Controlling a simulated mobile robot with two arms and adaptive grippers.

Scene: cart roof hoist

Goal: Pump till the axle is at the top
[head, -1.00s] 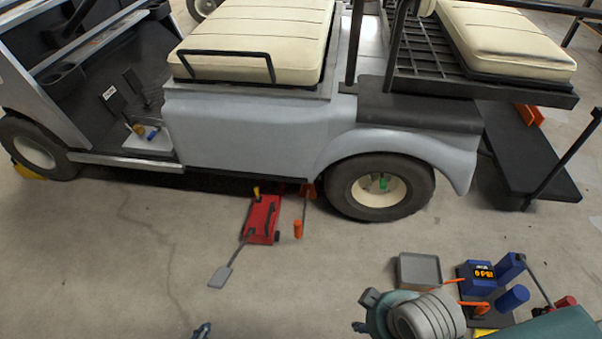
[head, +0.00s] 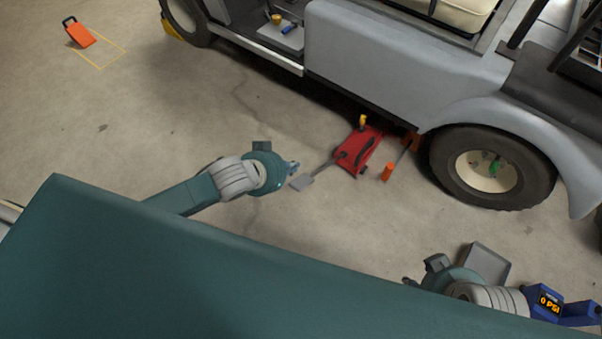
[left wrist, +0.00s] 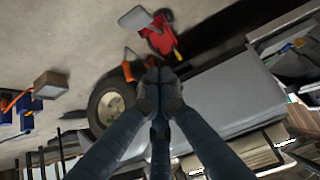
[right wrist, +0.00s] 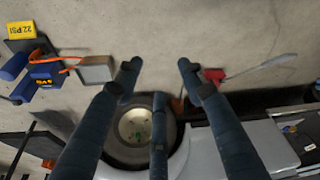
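The red floor jack (head: 359,150) stands on the floor by the cart's side, its front end near the cart's lower edge. Its long lever ends in a flat grey pedal (head: 302,182). My left gripper (head: 293,167) is just beside the pedal at its left; I cannot tell whether they touch. In the left wrist view its fingers (left wrist: 159,78) are together with nothing visible between them, and the jack (left wrist: 158,36) lies beyond. The axle is hidden under the cart.
The grey cart (head: 400,70) fills the back right, with a rear wheel (head: 490,167). An orange-handled item (head: 388,172) stands between jack and wheel.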

